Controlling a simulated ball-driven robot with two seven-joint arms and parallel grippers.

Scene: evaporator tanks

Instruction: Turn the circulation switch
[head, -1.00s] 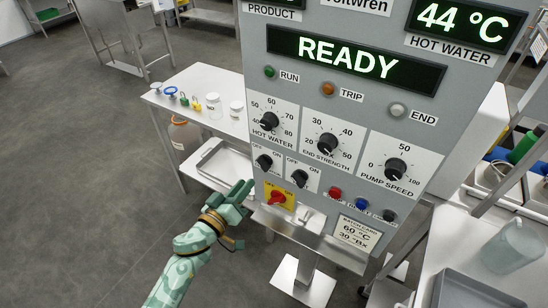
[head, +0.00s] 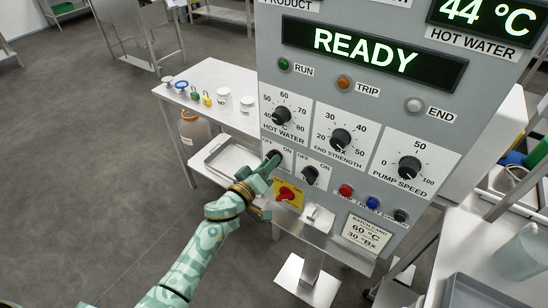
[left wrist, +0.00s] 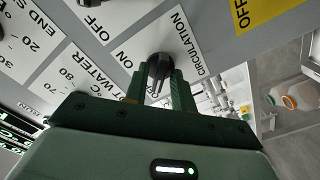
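The circulation switch (head: 274,155) is a small black knob on a white OFF/ON plate, at the left of the grey panel's lower switch row. In the left wrist view its black knob (left wrist: 159,68) sits beside the word CIRCULATION. My left gripper (head: 267,166) is green and reaches up to this switch from below left, partly covering the plate. In the left wrist view the fingers (left wrist: 160,88) stand apart, one on each side of the knob. Firm contact cannot be made out. My right gripper is not in view.
A second black OFF/ON switch (head: 310,174) is close on the right. A red rotary switch on a yellow plate (head: 288,195) is just below. Red (head: 346,190) and blue (head: 372,203) buttons lie further right. A white table (head: 211,83) with jars and padlocks stands left.

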